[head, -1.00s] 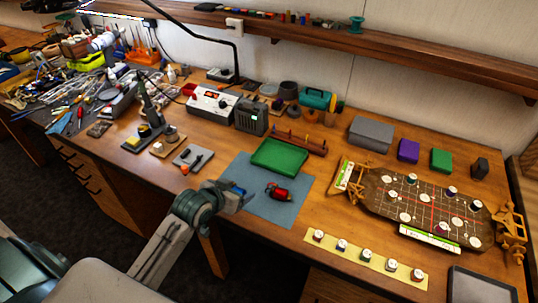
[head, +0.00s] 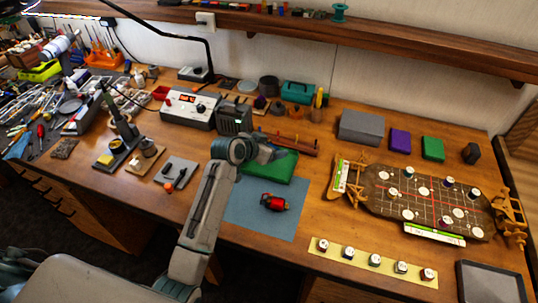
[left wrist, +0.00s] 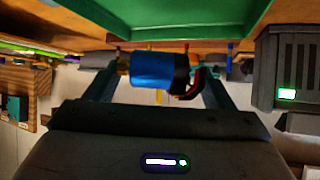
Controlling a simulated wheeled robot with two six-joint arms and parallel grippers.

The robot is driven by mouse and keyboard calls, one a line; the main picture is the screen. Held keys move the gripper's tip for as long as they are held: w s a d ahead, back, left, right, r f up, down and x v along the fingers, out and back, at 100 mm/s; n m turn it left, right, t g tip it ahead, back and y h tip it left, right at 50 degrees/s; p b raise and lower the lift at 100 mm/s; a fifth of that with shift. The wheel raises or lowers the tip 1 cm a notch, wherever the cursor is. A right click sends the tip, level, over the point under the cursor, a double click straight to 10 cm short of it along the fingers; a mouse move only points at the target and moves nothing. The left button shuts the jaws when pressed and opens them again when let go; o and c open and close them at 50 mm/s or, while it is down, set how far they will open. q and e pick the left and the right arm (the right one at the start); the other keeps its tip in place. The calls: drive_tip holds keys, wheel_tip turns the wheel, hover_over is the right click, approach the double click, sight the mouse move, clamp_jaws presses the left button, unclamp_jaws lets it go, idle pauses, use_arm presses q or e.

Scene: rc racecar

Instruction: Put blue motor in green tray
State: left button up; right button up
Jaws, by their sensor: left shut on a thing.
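The blue motor (left wrist: 150,70) has a brass-coloured end and a black end with red and dark wires. It sits between the fingers of my left gripper (left wrist: 157,82), which is shut on it. In the head view my left gripper (head: 276,152) is above the green tray (head: 268,172) and covers its back left part; I cannot make out the motor there. The tray's green surface also shows in the left wrist view (left wrist: 180,22), apart from the motor. My right gripper is not in view.
A red motor (head: 274,202) lies on the blue mat (head: 262,222) in front of the tray. A wooden rack (head: 290,142) stands behind the tray, and a dark speaker-like box (head: 234,118) is at its back left.

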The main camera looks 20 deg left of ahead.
use_arm(q)
drive_tip(key=shift+f, duration=0.45)
wheel_tip(320, 180, down, 4)
drive_tip(key=shift+w+a+f+p, duration=0.1)
drive_tip(key=shift+w+p, duration=0.05)
drive_tip(key=shift+p, duration=0.5)
drive_tip(key=shift+f, duration=0.15)
drive_tip(key=o, duration=1.2)
drive_tip(key=shift+c, duration=0.2)
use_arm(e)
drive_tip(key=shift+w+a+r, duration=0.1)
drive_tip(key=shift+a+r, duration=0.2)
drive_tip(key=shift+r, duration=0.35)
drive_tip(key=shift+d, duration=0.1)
